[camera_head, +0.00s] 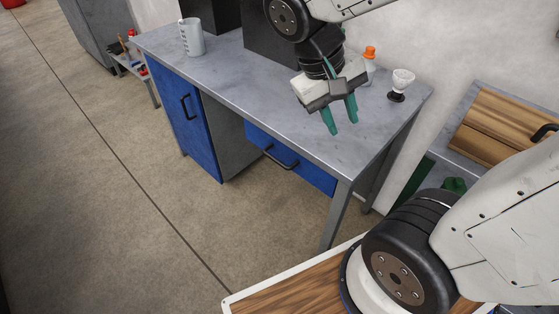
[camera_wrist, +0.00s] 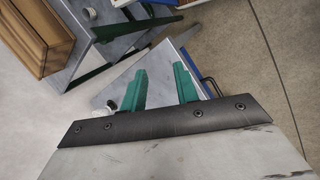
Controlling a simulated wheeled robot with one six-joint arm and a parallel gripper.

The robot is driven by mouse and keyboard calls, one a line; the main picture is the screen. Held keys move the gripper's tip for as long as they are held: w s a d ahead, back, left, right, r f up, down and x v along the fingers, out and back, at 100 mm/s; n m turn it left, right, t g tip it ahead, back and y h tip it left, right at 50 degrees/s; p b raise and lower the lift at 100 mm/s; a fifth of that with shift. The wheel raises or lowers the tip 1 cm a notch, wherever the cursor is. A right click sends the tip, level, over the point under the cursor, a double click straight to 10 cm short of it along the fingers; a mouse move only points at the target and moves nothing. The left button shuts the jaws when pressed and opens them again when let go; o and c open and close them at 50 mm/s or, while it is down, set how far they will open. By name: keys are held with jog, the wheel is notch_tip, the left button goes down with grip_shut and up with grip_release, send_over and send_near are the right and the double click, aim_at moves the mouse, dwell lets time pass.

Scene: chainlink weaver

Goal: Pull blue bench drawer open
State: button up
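The blue bench drawer (camera_head: 310,172) sits under the grey bench top (camera_head: 250,95) at its right part, and it looks shut. Its dark bar handle (camera_head: 280,158) is on the front face. A dark handle (camera_wrist: 211,86) also shows in the wrist view, just right of the right finger. My gripper (camera_head: 342,128) is above the bench top, its two green fingers apart and pointing down. In the wrist view my gripper (camera_wrist: 163,85) has a clear gap between the fingers, with only bench top behind it. Nothing is held.
A blue cupboard door (camera_head: 188,115) with its own dark handle is left of the drawer. A grey mug (camera_head: 191,37), an orange-capped bottle (camera_head: 369,60) and a white-and-black item (camera_head: 401,84) stand on the bench. A wooden box (camera_head: 500,125) is at right. Floor before the bench is clear.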

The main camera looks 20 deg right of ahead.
jog(key=w+a+f+h, duration=0.1)
jog(key=w+f+h, duration=0.3)
jog(key=w+f, duration=0.2)
jog(key=n+t+h, duration=0.5)
jog(key=t+h, duration=0.1)
jog(key=t, duration=0.2)
send_near(278, 163)
jog(key=f+x, duration=0.1)
jog(key=x, duration=0.9)
jog(key=shift+w+d+r, duration=0.2)
jog(key=shift+d+r, duration=0.05)
jog(key=shift+r, duration=0.05)
grip_shut()
